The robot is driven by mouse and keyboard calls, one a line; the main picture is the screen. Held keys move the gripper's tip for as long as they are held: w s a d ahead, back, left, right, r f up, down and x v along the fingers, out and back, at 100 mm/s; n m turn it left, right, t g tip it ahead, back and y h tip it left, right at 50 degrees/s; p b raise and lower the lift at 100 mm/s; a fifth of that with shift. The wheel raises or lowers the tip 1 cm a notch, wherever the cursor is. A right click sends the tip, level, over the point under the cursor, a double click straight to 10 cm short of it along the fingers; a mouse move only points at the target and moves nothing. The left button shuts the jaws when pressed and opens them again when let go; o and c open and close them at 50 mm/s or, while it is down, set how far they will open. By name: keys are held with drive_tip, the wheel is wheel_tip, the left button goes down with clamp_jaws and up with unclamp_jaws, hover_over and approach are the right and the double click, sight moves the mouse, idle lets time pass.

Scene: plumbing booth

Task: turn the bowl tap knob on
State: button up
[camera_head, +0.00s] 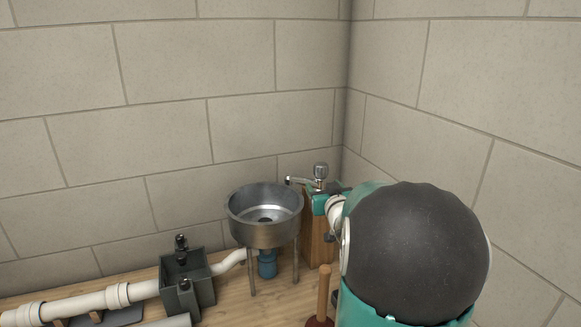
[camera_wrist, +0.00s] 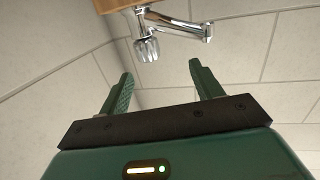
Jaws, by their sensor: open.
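The bowl tap knob (camera_head: 321,170) is a fluted chrome knob on top of a wooden post (camera_head: 318,243), with a thin chrome spout (camera_head: 299,181) reaching left toward the metal bowl (camera_head: 262,233). In the wrist view the picture is upside down: the knob (camera_wrist: 148,48) hangs below the post (camera_wrist: 112,4), with the spout (camera_wrist: 190,26) to its right. My gripper (camera_wrist: 162,70) is open and empty, its two green fingers spread. The knob appears beyond the fingertips, between them in the picture, with no contact visible. In the head view my arm hides most of the gripper.
Left of the bowl stand a grey box (camera_head: 187,280) with black fittings and a white pipe (camera_head: 85,303) on the wooden bench (camera_head: 235,305). A plunger (camera_head: 323,293) stands in front of the post. Block walls meet in a corner close behind the tap.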

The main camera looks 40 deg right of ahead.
sight(320, 166)
drive_tip(key=shift+t, duration=0.4)
drive_tip(key=x, duration=0.4)
drive_tip(key=s+d+x, duration=0.1)
drive_tip(key=x, duration=0.4)
drive_tip(key=d+x, duration=0.1)
drive_tip(key=x, duration=0.4)
drive_tip(key=shift+s+d, duration=0.2)
drive_tip(key=shift+d, duration=0.05)
drive_tip(key=c, duration=1)
